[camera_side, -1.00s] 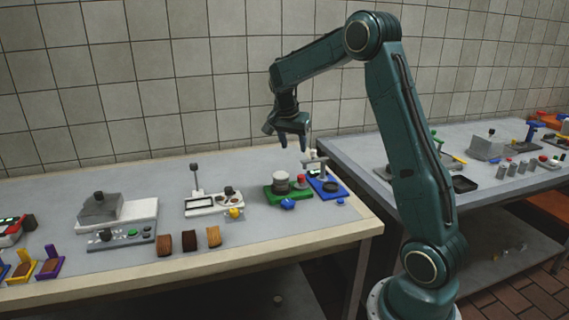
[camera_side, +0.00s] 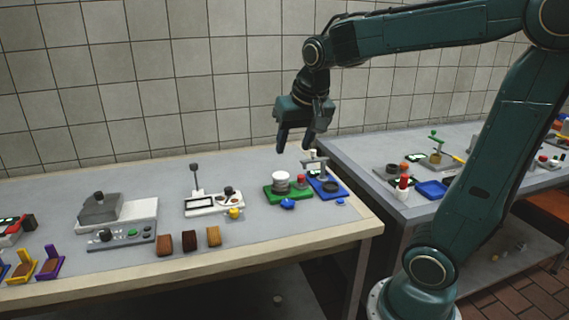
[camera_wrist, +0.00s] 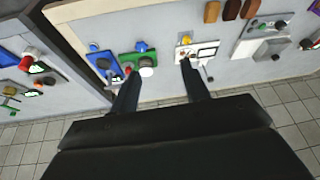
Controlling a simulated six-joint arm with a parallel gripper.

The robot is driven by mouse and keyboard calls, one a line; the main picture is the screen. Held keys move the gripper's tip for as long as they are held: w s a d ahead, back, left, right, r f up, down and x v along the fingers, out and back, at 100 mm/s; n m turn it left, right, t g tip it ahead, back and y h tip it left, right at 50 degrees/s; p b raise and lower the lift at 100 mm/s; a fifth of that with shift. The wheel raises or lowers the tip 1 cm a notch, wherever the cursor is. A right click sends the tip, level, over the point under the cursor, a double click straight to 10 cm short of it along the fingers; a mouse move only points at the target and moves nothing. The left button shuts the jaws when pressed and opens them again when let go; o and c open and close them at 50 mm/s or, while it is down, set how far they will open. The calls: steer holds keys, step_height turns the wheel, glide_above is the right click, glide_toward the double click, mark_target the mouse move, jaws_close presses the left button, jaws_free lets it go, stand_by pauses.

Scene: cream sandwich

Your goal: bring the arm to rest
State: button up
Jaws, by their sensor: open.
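My gripper (camera_side: 295,146) hangs fingers down in the air above the back right part of the near table, in front of the tiled wall. Its two fingers are apart with nothing between them. In the wrist view the gripper (camera_wrist: 157,80) also shows its fingers spread and empty. Below it stand a green station (camera_side: 272,196) with a white round stack (camera_side: 281,182), and a blue station (camera_side: 331,191) beside it. The fingers are clear of both.
The near table (camera_side: 120,262) also holds a white station (camera_side: 205,208), several brown blocks (camera_side: 189,241) and a grey-lidded machine (camera_side: 100,209). A second table (camera_side: 395,203) with more stations stands to the right, beyond a narrow gap. The air around the gripper is free.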

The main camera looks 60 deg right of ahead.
steer(key=s+a+f+n+t+y, duration=0.1)
steer(key=s+a+f+n+y, duration=0.1)
steer(key=s+a+n, duration=0.5)
steer(key=s+a, duration=0.3)
steer(key=s, duration=0.2)
steer(key=shift+s+f+n+t, duration=0.2)
steer(key=shift+s+n+t, duration=0.1)
steer(key=shift+n, duration=0.1)
steer(key=shift+o, duration=0.4)
